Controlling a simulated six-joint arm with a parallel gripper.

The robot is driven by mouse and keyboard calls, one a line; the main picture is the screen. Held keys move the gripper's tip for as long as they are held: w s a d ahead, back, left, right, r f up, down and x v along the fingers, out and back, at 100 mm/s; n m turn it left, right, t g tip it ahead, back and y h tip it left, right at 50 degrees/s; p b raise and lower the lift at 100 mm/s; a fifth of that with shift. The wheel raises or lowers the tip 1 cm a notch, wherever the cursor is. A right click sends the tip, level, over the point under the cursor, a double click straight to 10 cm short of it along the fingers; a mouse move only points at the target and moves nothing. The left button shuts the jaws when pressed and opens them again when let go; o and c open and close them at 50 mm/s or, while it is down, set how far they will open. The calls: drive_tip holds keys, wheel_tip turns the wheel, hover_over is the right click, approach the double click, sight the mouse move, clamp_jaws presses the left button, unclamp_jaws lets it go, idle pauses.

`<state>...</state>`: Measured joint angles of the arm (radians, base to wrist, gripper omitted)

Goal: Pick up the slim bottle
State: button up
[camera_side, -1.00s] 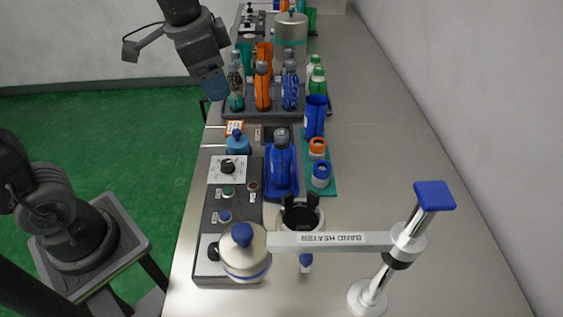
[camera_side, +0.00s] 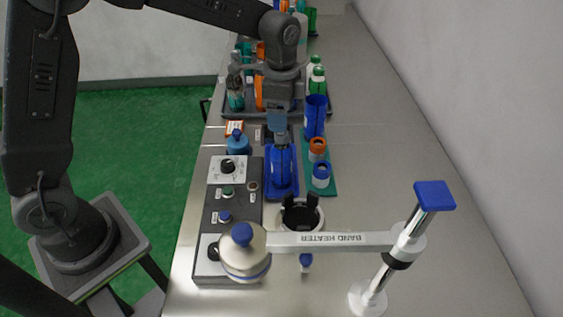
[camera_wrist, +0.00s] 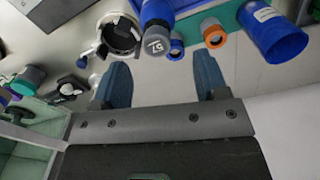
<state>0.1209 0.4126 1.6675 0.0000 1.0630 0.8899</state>
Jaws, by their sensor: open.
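A blue bottle (camera_side: 282,170) stands in a blue holder (camera_side: 270,188) at the middle of the bench. In the wrist view its grey cap (camera_wrist: 157,42) with a printed mark shows, with the blue body (camera_wrist: 154,12) beyond it. My gripper (camera_side: 278,120) is at the bottle's top end in the side view and hides its cap there. In the wrist view my two blue fingers (camera_wrist: 161,75) are spread apart, with the cap just beyond the gap between them. Nothing is between the fingers. I cannot tell from the side view whether they touch the bottle.
A rack (camera_side: 232,114) with several bottles stands behind, partly hidden by my arm. A blue cup (camera_side: 315,115) and an orange-topped ring piece (camera_side: 317,149) are to the right. The bench's right side is clear.

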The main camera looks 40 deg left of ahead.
sight(282, 137)
drive_tip(key=shift+s+d+f, duration=0.1)
drive_tip(key=shift+d+f, duration=0.05)
drive_tip(key=shift+f, duration=1.6)
drive_tip(key=shift+d+f, duration=0.1)
drive_tip(key=shift+f, duration=1.6)
drive_tip(key=shift+c, duration=0.3)
drive_tip(key=shift+r, duration=0.1)
clamp_jaws()
